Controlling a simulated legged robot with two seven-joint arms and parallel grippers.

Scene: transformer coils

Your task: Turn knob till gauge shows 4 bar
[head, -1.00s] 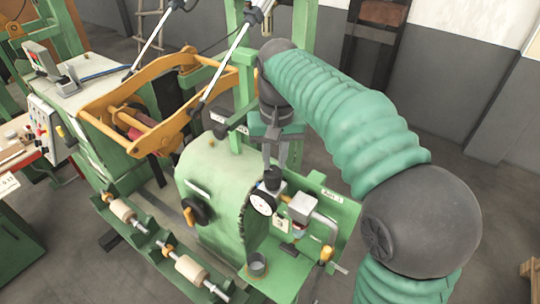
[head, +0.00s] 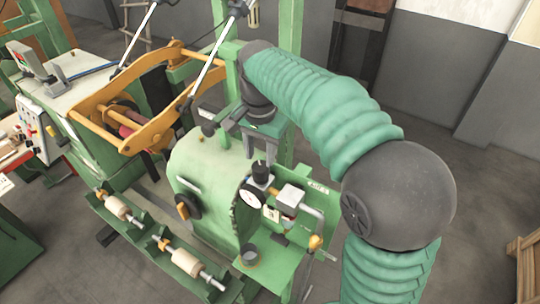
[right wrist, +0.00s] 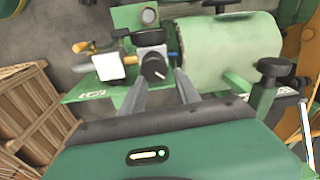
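The black knob (head: 260,169) stands on top of a small regulator on the green machine. The round white gauge (head: 251,198) sits just below it; its needle is too small to read. My right gripper (head: 262,150) points down above the knob, its two fingers spread and empty. In the right wrist view the knob (right wrist: 154,67), with a pale mark on its top, lies between and beyond the fingertips (right wrist: 160,78), apart from them. The gauge face is not clear in that view. My left gripper is not in view.
A green rounded housing (head: 205,175) stands left of the regulator. A pipe with a yellow handle (head: 315,242) is to its right, and a small cup (head: 249,255) stands in front. A wooden crate (head: 525,265) is on the floor at far right.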

